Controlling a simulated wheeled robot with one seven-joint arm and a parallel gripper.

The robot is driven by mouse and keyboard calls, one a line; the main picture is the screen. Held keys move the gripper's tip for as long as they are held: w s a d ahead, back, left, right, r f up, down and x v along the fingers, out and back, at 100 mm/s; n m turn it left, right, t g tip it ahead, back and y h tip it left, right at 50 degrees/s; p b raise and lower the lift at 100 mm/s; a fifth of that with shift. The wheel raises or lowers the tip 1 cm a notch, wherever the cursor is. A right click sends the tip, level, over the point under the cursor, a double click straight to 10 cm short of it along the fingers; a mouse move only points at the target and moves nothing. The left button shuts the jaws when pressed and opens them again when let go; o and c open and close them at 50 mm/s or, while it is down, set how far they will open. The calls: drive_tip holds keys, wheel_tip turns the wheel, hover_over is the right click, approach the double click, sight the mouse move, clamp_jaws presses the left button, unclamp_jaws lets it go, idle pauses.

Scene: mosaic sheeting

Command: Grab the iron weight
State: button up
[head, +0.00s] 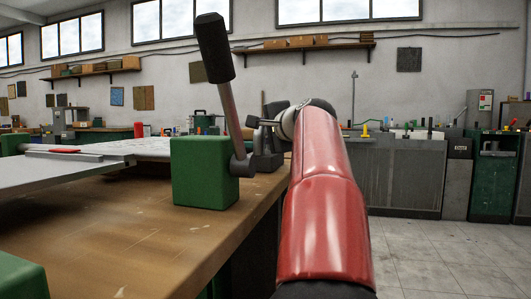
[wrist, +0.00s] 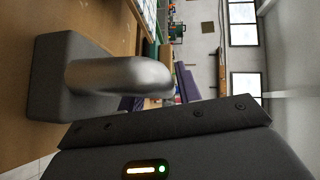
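The iron weight appears to be the dark grey block (wrist: 62,92) with a smooth, rounded metal handle (wrist: 115,74), large at the left of the wrist view, which is turned on its side. It sits on the wooden bench top. In the head view a dark grey shape (head: 268,162), likely the same weight, shows beyond the green clamp block and is partly hidden by it. My gripper (head: 265,122) is small at the end of my red arm, close above that shape. Its dark housing (wrist: 160,150) fills the bottom of the wrist view, near the handle. Its fingertips cannot be made out.
A green block (head: 203,170) with a black-knobbed lever (head: 215,48) stands close in front of the weight on the wooden bench (head: 110,235). A pale sheet (head: 60,170) lies to the left. Grey cabinets (head: 405,175) line the back right; tiled floor lies open before them.

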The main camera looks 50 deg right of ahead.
clamp_jaws()
idle(1.0)
drive_tip(key=shift+r, duration=0.15)
